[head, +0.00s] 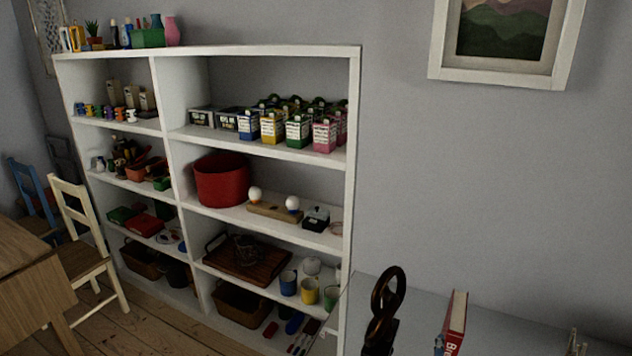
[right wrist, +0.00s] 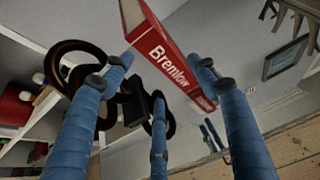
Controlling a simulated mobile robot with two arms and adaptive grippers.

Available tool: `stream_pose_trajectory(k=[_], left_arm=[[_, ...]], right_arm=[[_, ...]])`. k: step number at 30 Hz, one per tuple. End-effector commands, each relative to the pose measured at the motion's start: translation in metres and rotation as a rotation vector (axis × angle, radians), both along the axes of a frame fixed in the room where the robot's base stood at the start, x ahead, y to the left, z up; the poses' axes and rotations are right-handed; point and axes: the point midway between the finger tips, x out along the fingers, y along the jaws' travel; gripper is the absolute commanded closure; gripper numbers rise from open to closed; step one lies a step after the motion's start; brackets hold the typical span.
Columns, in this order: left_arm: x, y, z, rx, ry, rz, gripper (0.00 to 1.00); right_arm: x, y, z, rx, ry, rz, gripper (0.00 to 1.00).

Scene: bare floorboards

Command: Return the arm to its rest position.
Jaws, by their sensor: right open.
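My right gripper (right wrist: 164,82) shows in the right wrist view as three blue fingers with dark joints, spread open. A red book (right wrist: 168,62) with white lettering shows between the upper fingertips. I cannot tell whether any finger touches it. In the head view the book (head: 455,318) stands upright on a pale grey surface (head: 405,285). A small blue bit beside its left edge may be a fingertip; the rest of the right gripper is out of that frame. My left gripper is in neither view.
A dark ring-shaped ornament (head: 385,300) stands left of the book; it also shows in the wrist view (right wrist: 70,60). A pale branched thing (head: 577,343) is to the right. A white shelf unit (head: 355,120) with many items stands behind, left. Wooden chair (head: 85,255) far left.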

Motion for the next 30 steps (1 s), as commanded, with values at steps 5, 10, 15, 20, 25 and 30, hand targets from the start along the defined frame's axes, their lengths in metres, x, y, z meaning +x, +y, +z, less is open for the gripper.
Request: stream_pose_trajectory(k=[5,10,15,20,25,30], left_arm=[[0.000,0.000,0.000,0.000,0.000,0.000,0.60],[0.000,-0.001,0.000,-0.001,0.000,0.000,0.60],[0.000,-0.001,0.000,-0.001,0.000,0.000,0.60],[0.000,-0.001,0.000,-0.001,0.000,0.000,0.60],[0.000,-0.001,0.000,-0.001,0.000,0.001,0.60],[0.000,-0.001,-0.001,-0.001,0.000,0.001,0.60]], right_arm=[[-0.053,0.037,-0.046,0.543,-0.029,-0.281,0.41],[-0.118,0.070,-0.081,1.096,-0.080,-0.760,0.41],[-0.162,0.088,-0.095,1.389,-0.138,-1.147,0.41],[-0.195,0.098,-0.100,1.557,-0.200,-1.460,0.41],[-0.226,0.106,-0.102,1.674,-0.281,-1.774,0.41],[-0.217,0.107,-0.147,1.659,-0.278,-1.802,0.41]])
